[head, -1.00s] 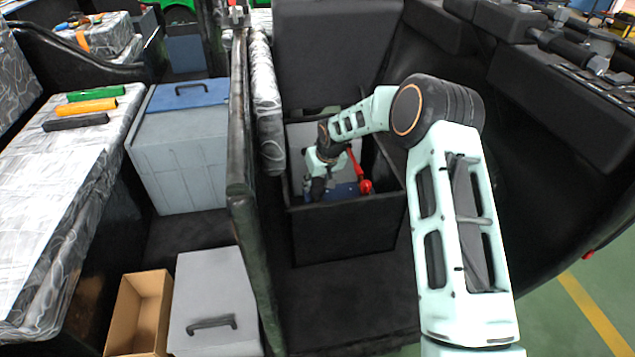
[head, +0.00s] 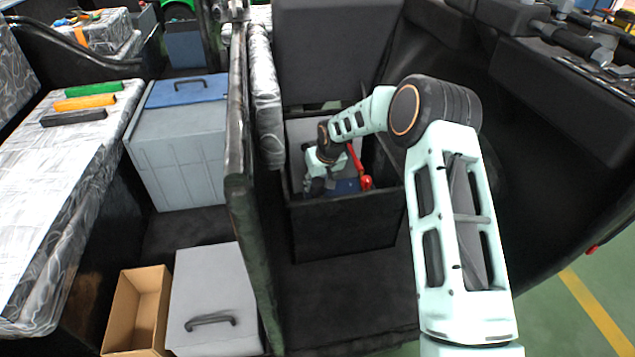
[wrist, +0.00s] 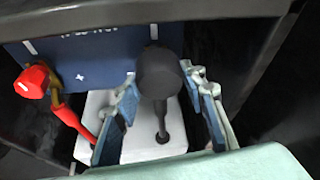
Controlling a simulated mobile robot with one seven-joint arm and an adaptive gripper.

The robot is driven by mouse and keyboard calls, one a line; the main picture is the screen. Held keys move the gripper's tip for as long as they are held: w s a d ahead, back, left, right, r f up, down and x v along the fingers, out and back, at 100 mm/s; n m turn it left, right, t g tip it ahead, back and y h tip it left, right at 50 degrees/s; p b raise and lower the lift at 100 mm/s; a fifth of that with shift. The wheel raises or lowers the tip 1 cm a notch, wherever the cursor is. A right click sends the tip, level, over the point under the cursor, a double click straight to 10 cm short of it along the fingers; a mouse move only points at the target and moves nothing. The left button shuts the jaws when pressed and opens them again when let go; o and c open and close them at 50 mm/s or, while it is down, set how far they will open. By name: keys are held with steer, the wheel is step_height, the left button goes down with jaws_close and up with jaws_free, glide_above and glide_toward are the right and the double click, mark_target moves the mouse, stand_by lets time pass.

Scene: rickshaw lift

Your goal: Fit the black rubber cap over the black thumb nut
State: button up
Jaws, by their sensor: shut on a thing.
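In the wrist view the black rubber cap (wrist: 159,72) is a rounded black piece at the end of a black strap or cable. It sits between the fingertips of my gripper (wrist: 168,92), which is shut on it. The cap is over or in front of the near edge of a blue-topped battery (wrist: 95,62); I cannot tell whether it touches. The black thumb nut is not visible, perhaps hidden behind the cap. In the head view my gripper (head: 318,186) is down inside a black open box, partly hidden by my wrist.
A red cap (wrist: 32,80) on a red cable stands at the battery's left. It also shows in the head view (head: 365,182). The walls of the black box (head: 345,228) surround my gripper closely. A dark upright panel (head: 240,190) stands left of the box.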

steer(key=shift+f, duration=0.25)
steer(key=o, duration=1)
steer(key=v, duration=1.2)
